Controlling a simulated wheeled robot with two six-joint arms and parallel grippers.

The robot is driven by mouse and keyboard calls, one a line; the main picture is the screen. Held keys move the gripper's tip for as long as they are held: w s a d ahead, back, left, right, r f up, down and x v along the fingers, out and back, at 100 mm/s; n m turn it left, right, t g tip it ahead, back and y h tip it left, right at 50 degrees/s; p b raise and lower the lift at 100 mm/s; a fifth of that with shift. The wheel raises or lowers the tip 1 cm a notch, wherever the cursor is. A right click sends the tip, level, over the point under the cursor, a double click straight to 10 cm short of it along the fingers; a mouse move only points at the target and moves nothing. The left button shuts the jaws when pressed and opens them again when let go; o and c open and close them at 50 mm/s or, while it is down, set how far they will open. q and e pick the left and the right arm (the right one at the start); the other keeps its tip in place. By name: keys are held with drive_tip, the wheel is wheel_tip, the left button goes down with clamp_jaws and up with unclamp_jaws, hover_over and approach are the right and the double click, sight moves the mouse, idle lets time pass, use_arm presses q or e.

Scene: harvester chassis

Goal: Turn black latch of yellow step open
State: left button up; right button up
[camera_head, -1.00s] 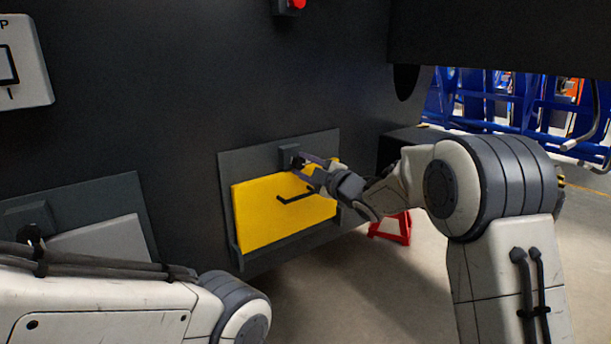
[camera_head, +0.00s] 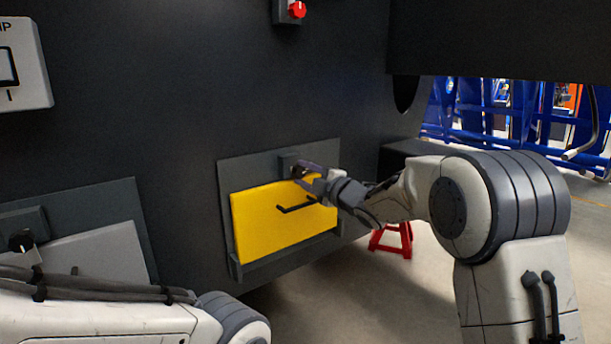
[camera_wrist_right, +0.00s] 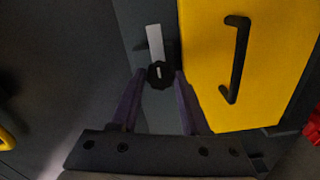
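The yellow step (camera_head: 262,222) is a flat panel with a black bar handle (camera_head: 297,207), set in a dark grey frame on the black chassis wall. Its black latch shows in the right wrist view (camera_wrist_right: 160,74) as a lobed knob with a light grey tab (camera_wrist_right: 155,42) pointing up from it, beside the step's edge. My right gripper (camera_wrist_right: 159,76) is open. Its two purple fingers stand on either side of the knob, with a small gap at each side. In the head view the right gripper (camera_head: 306,171) covers the latch. My left gripper is out of view.
A grey step (camera_head: 95,256) with its own black knob (camera_head: 21,240) is at the lower left, partly behind my left arm. A red knob (camera_head: 297,10) is on the wall above. A red stand (camera_head: 392,240) is on the floor, and blue racks (camera_head: 510,110) are behind.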

drive_tip(key=shift+o, duration=1.4)
drive_tip(key=shift+d, duration=0.15)
drive_tip(key=p+v, duration=0.2)
drive_tip(key=v, duration=0.8)
drive_tip(key=shift+s, duration=0.15)
